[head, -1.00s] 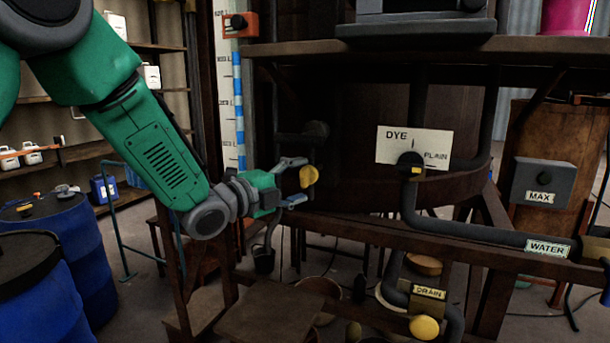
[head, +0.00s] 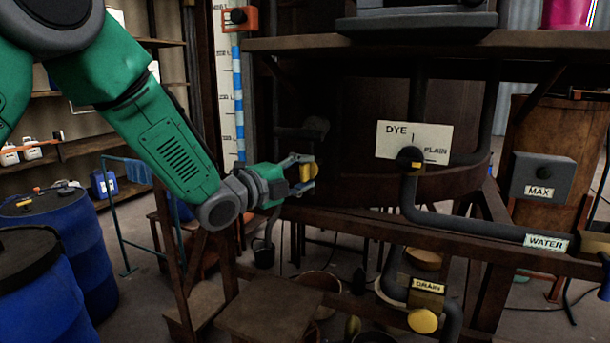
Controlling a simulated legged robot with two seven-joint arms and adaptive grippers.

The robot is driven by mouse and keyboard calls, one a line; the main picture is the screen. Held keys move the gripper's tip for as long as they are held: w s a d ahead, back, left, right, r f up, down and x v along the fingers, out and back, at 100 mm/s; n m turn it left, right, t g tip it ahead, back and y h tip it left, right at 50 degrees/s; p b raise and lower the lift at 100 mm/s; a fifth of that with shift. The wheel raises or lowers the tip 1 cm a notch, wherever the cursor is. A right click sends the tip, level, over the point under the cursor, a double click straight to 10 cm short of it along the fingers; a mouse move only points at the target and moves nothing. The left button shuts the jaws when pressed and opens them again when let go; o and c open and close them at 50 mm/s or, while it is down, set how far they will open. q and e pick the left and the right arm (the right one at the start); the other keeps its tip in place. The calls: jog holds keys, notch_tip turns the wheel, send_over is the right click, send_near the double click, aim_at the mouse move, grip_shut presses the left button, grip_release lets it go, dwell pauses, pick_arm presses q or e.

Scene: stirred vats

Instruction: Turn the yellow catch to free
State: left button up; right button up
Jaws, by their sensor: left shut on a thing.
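The yellow catch (head: 307,172) is a small yellow knob at the left part of the dark vat's front, below a dark pipe fitting. My left gripper (head: 305,173) is shut on it, with one finger above and one below. The fingers hide part of the catch, and I cannot read any mark showing its setting. My right gripper is not in view.
A yellow drain knob (head: 423,321) is low at the right. A wooden beam (head: 400,232) runs below the gripper. Blue drums (head: 60,245) stand at the left.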

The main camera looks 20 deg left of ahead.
pick_arm(q)
jog(key=n+t+b, duration=0.1)
jog(key=n+b, duration=0.3)
jog(key=n, duration=0.1)
jog(key=f+n+t+b, duration=0.1)
jog(key=n+b, duration=0.1)
jog(key=b, duration=0.1)
jog(key=shift+t, duration=0.3)
jog(key=shift+n+t+y+b, duration=0.35)
jog(key=shift+n+b, duration=0.4)
jog(key=shift+n, duration=0.45)
jog(key=n+t+y+b, duration=0.1)
jog(key=n, duration=0.2)
jog(key=n+t+y+b, duration=0.1)
jog(key=n+b, duration=0.1)
jog(key=n, duration=0.1)
jog(key=shift+d, duration=0.1)
jog(key=shift+n+t+y+b, duration=0.25)
jog(key=shift+n+y+b, duration=0.5)
jog(key=shift+n, duration=0.95)
jog(key=shift+n+t+y+b, duration=0.2)
jog(key=shift+n+y+b, duration=0.25)
jog(key=shift+n+y, duration=0.9)
jog(key=shift+r+n, duration=0.1)
jog(key=shift+n, duration=0.45)
jog(key=o, duration=1.1)
jog(key=shift+o, duration=0.2)
jog(key=shift+r, duration=0.15)
